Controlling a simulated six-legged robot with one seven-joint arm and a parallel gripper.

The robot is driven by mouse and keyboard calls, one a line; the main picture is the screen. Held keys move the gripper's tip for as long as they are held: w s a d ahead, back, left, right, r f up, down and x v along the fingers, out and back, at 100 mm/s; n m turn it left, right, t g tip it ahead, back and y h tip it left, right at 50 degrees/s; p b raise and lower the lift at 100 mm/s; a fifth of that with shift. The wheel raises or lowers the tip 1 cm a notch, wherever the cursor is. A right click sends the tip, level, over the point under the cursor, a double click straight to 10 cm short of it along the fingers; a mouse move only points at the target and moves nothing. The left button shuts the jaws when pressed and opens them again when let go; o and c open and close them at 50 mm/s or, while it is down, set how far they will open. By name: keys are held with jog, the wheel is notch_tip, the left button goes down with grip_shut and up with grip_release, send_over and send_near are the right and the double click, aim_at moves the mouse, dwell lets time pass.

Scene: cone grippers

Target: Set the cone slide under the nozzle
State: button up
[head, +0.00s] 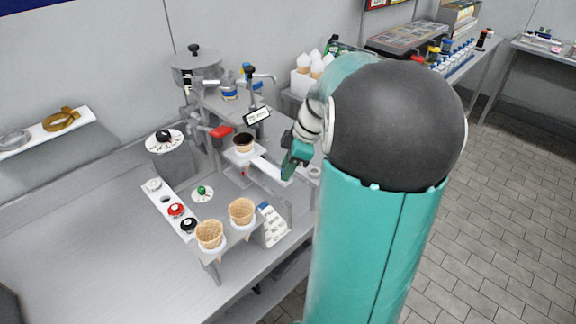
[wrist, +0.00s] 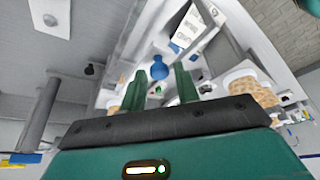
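The cone slide (head: 266,166) is a pale bar on the counter machine, running out toward my gripper. A cone with a dark rim (head: 243,142) sits at its inner end, close to a red lever (head: 221,131). I cannot clearly make out the nozzle or whether the cone is beneath it. My gripper (head: 291,168) is at the slide's outer end. In the wrist view its two green fingers (wrist: 160,84) stand apart, with a blue knob (wrist: 159,66) showing in the gap near their tips. I see no contact with the knob.
Two waffle cones (head: 241,211) stand in a holder in front of the slide; one shows in the wrist view (wrist: 252,90). A panel with red and black knobs (head: 175,210) is at left. The counter's front left is clear.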

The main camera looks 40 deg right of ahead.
aim_at(270, 172)
grip_shut()
jog(key=shift+w+r, duration=0.1)
jog(key=shift+w, duration=2)
jog(key=shift+o, duration=1.6)
grip_release()
jog(key=shift+w, duration=0.2)
jog(key=shift+s, duration=0.2)
jog(key=v, duration=1.3)
jog(key=shift+r, duration=0.4)
jog(key=shift+s+a, duration=0.1)
